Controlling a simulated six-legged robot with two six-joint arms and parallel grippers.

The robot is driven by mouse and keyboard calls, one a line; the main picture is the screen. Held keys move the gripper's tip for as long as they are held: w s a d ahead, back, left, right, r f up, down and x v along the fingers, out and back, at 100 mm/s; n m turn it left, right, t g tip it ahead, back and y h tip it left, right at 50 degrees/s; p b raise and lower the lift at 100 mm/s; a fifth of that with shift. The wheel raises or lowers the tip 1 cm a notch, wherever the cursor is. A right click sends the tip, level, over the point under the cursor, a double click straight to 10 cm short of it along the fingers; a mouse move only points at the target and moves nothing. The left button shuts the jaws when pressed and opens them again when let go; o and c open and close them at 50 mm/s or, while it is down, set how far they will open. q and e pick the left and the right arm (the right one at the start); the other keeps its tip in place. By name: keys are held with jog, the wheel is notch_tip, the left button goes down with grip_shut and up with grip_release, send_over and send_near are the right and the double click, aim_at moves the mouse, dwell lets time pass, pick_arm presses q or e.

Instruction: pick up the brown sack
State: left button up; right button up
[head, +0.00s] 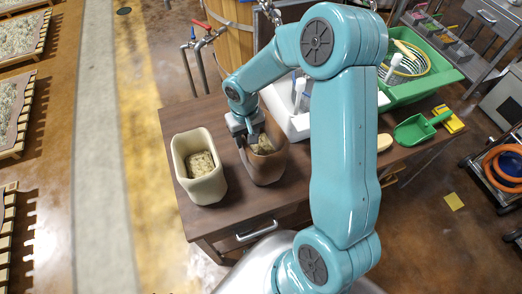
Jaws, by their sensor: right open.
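Two open jars stand on the dark wooden table (225,222). A brown jar (265,173) holds a brownish, lumpy sack (264,145) low inside it, partly hidden by my gripper. A cream jar (206,188) to its left holds a paler tan, lumpy sack (201,164). My right gripper (249,139) points down at the brown jar's mouth, at its left side, next to the brownish sack. It is open, and I see nothing held in it. Whether a fingertip touches the sack or the jar wall I cannot tell. My left gripper is not in view.
A white container (296,125) stands behind the brown jar, partly behind my arm. A green tub (430,78) and a green scoop (413,130) are at the right. A wooden barrel (232,40) with taps stands behind the table. The table's left front corner is clear.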

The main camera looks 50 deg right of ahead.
aim_at(246, 148)
jog(key=f, duration=0.5)
jog(key=shift+a+f, duration=0.1)
jog(key=shift+a, duration=0.15)
grip_shut()
jog(key=shift+w, duration=0.1)
dwell(1.0)
